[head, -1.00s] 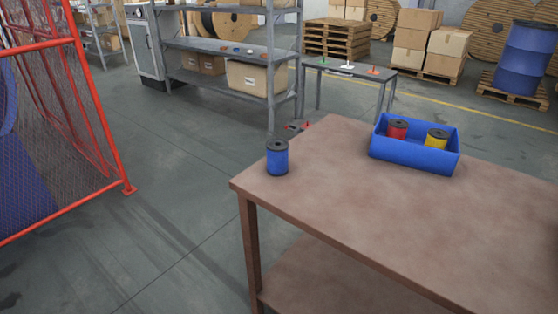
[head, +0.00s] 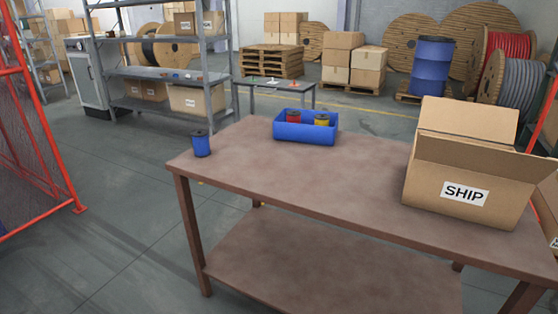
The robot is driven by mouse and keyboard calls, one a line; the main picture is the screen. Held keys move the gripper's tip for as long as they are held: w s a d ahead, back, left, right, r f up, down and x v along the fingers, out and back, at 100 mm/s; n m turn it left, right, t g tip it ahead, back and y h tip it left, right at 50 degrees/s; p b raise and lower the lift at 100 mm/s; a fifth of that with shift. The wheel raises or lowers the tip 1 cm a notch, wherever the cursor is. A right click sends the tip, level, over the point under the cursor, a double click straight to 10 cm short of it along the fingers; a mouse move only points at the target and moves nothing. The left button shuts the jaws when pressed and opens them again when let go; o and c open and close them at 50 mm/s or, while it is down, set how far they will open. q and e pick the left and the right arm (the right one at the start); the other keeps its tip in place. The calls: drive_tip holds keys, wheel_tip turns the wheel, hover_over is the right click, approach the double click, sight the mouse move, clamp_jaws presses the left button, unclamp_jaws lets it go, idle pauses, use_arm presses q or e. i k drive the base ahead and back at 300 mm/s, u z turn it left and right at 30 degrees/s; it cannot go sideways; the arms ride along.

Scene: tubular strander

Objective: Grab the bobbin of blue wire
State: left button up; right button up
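The bobbin of blue wire (head: 201,145) stands upright near the far left corner of the brown table (head: 300,185). It has dark flanges at its top and bottom. Nothing touches it apart from the tabletop. Neither of my grippers shows in the head view.
A blue bin (head: 306,133) on the table holds a red bobbin (head: 293,117) and a yellow bobbin (head: 322,120). An open cardboard box (head: 465,190) marked SHIP stands at the table's right. A red mesh fence (head: 35,150) is at the left. Grey floor lies between the fence and table.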

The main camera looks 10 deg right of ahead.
sight(200, 137)
drive_tip(key=u, duration=1.2)
drive_tip(key=i, duration=1.2)
drive_tip(key=u, duration=0.05)
